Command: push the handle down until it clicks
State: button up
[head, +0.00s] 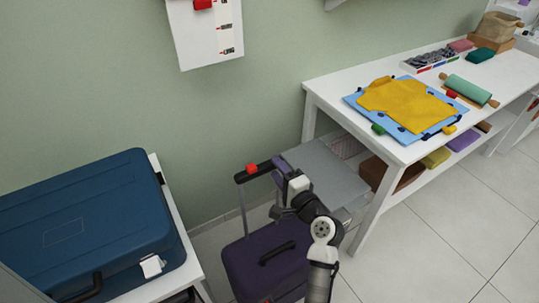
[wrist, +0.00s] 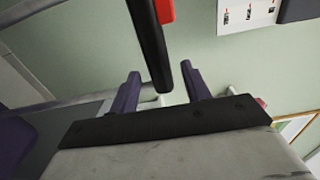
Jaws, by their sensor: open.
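A purple suitcase (head: 265,265) stands upright on the floor between the blue case and the white table. Its pull-out handle is raised on thin grey rods, with a black grip (head: 241,177) and a red button (head: 252,168) on top. My gripper (head: 279,170) is at the right end of this grip, with its purple fingers apart. In the wrist view, the black grip (wrist: 150,45) runs down to the space between my open fingers (wrist: 162,80), with part of the red button (wrist: 165,10) at the top. I cannot tell whether the fingers touch the grip.
A blue case (head: 75,215) lies on a white stand at left. A white table (head: 320,84) at right bears a yellow folded shirt (head: 405,103) and a rolling pin (head: 470,90). A grey surface (head: 325,172) is just behind my gripper. Tiled floor is free at right.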

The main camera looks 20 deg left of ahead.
jog(key=p+x, duration=0.1)
jog(key=x, duration=0.4)
jog(key=shift+f, duration=0.1)
grip_shut()
